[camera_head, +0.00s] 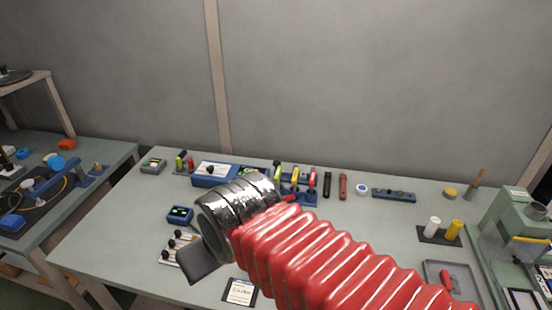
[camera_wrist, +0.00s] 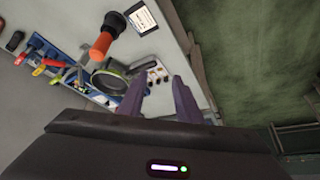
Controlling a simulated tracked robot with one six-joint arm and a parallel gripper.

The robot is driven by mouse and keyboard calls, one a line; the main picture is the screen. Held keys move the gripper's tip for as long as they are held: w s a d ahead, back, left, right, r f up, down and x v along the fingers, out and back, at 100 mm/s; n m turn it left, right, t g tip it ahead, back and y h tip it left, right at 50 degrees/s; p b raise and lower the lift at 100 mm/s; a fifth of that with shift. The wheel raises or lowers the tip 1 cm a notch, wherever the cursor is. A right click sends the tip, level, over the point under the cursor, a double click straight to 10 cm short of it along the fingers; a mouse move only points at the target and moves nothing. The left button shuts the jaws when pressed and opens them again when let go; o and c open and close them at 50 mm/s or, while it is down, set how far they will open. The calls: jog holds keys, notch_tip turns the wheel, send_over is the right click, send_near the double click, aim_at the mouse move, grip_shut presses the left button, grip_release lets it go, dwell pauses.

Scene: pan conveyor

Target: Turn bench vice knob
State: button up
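I cannot pick out the bench vice or its knob with certainty; my arm hides part of the bench. My gripper (camera_wrist: 159,82) shows two dark purple fingers with a gap between them in the wrist view, open and empty. In the head view its dark grey end (camera_head: 203,262) is over the bench's left half, near the small switch panel. A blue rack of coloured tools (camera_head: 298,190) stands behind my arm, also in the wrist view (camera_wrist: 45,60). In the wrist view an orange handle with a black end (camera_wrist: 103,45) and a green-rimmed round thing (camera_wrist: 108,82) lie beyond my fingers.
The bench holds a switch panel (camera_head: 175,248), a small blue box (camera_head: 180,214), a blue case (camera_head: 215,174) and a label card (camera_head: 239,292). White and yellow cylinders (camera_head: 444,228) and a grey tray (camera_head: 440,270) are at right. The right-centre bench surface is fairly clear.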

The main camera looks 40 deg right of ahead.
jog(key=o, duration=0.3)
jog(key=shift+w+d+r, duration=0.1)
jog(key=shift+w+r, duration=0.05)
jog(key=shift+o, duration=0.3)
jog(key=shift+w+d+r, duration=0.1)
jog(key=shift+w+r, duration=0.1)
jog(key=shift+w, duration=0.05)
jog(key=w+d+r+n+g, duration=0.1)
jog(key=w+d+r, duration=0.2)
jog(key=w+d, duration=0.7)
jog(key=w+d+r, duration=0.3)
jog(key=w+d, duration=0.6)
jog(key=w, duration=0.2)
jog(key=w+d+f, duration=0.2)
jog(key=d+f, duration=0.1)
jog(key=d, duration=0.6)
jog(key=w+d+f+n, duration=0.1)
jog(key=d+f, duration=0.3)
jog(key=d, duration=0.5)
jog(key=w+d+f+n+y, duration=0.1)
jog(key=w+d+f, duration=0.2)
jog(key=d, duration=0.6)
jog(key=shift+w+d+f, duration=0.4)
jog(key=shift+f, duration=0.15)
